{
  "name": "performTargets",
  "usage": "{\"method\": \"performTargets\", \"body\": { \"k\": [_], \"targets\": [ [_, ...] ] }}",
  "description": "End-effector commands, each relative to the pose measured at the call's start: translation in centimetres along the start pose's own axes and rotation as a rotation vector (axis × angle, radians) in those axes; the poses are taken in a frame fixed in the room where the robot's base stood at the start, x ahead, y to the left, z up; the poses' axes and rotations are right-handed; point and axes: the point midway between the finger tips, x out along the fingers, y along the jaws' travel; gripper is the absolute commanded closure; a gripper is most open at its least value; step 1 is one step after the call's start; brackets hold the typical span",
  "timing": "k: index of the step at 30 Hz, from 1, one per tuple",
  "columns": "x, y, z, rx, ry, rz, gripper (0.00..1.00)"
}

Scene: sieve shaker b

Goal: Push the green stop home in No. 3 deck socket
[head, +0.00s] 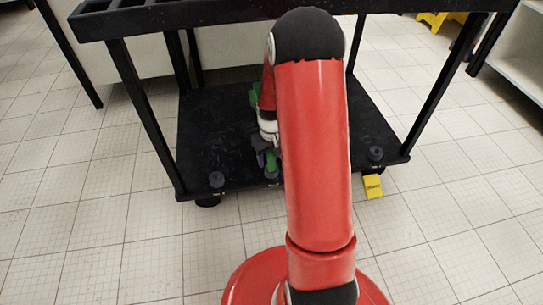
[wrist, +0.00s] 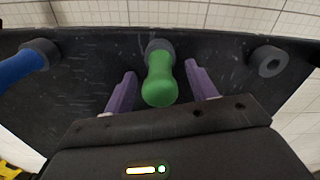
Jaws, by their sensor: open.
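The green stop (wrist: 160,82) stands at the middle grey socket (wrist: 158,46) on the black deck in the wrist view. Its round end faces the camera; how deep it sits cannot be told. My gripper (wrist: 160,70) is open, with one purple finger on each side of the stop and a visible gap on both sides. In the head view my gripper (head: 266,158) is low over the deck's front edge, beside the green stop (head: 271,163), partly hidden by my arm. No socket number is readable.
The black cart's posts (head: 147,115) and top rail (head: 180,18) frame the deck.

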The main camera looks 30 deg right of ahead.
Motion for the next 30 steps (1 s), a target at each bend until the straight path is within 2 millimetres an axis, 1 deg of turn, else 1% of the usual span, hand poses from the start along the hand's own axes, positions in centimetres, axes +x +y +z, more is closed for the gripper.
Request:
{"method": "performTargets", "body": {
  "k": [2,12,15,20,30],
  "targets": [
    [-0.6,0.0,-0.1,0.000,0.002,0.001,0.43],
    [-6.1,0.0,-0.1,0.000,0.004,0.001,0.43],
    [-7.2,0.0,-0.1,0.000,0.002,0.001,0.43],
    [-7.8,0.0,0.0,0.000,0.000,0.000,0.43],
    [-7.8,0.0,0.0,0.000,0.000,0.000,0.43]
  ]
}}
